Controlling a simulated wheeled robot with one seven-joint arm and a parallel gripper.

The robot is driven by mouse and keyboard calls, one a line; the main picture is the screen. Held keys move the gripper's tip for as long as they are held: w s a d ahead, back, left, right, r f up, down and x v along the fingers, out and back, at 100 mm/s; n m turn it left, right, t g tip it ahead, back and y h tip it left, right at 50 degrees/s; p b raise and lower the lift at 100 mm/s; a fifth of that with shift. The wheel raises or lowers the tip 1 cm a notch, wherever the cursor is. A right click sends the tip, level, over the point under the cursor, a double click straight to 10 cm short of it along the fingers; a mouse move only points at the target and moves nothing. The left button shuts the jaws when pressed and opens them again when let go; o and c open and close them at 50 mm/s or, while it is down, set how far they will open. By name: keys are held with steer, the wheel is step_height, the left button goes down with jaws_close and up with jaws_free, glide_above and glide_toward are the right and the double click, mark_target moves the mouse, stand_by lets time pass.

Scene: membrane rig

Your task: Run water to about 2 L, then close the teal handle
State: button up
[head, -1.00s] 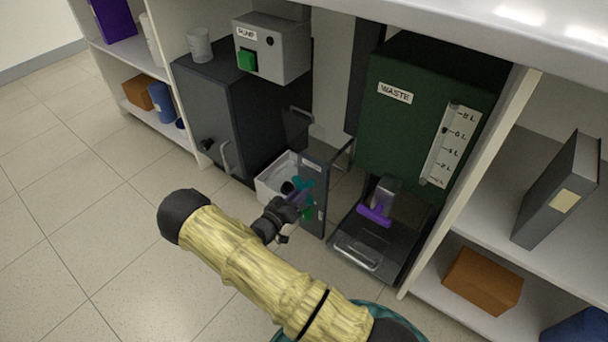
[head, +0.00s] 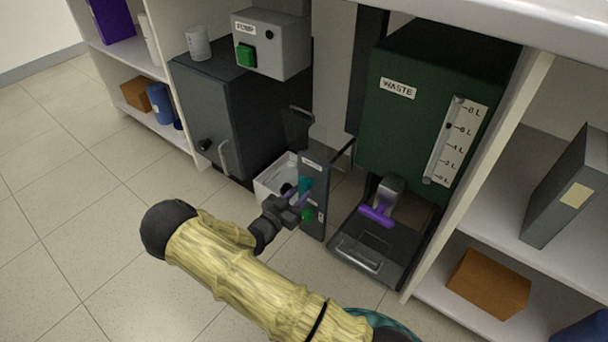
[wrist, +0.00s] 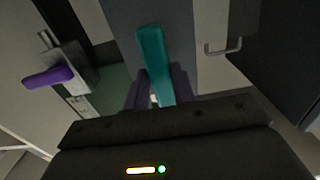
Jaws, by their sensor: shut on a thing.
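The teal handle (head: 305,184) is on the dark upright panel (head: 316,168) between the two cabinets. In the wrist view the teal handle (wrist: 151,48) runs down between my two purple fingers. My gripper (head: 302,201) is shut on it, and the fingers also show in the wrist view (wrist: 157,88). The green waste tank (head: 400,135) has a pale gauge (head: 455,140) on its front. A dark mark sits near its 6 L line; the water level itself and the lower figures are too small to read surely. A green spot (head: 308,215) shows below the handle.
A white basin (head: 270,188) stands behind the panel. A purple-handled tap (head: 377,215) is under the waste tank, above a dark tray (head: 345,243). The grey pump box (head: 272,45) has a green button (head: 246,55). The floor at the left is clear.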

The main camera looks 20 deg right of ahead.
steer(key=o, duration=1.3)
steer(key=shift+a, duration=0.1)
steer(key=p+v, duration=0.1)
steer(key=v, duration=0.7)
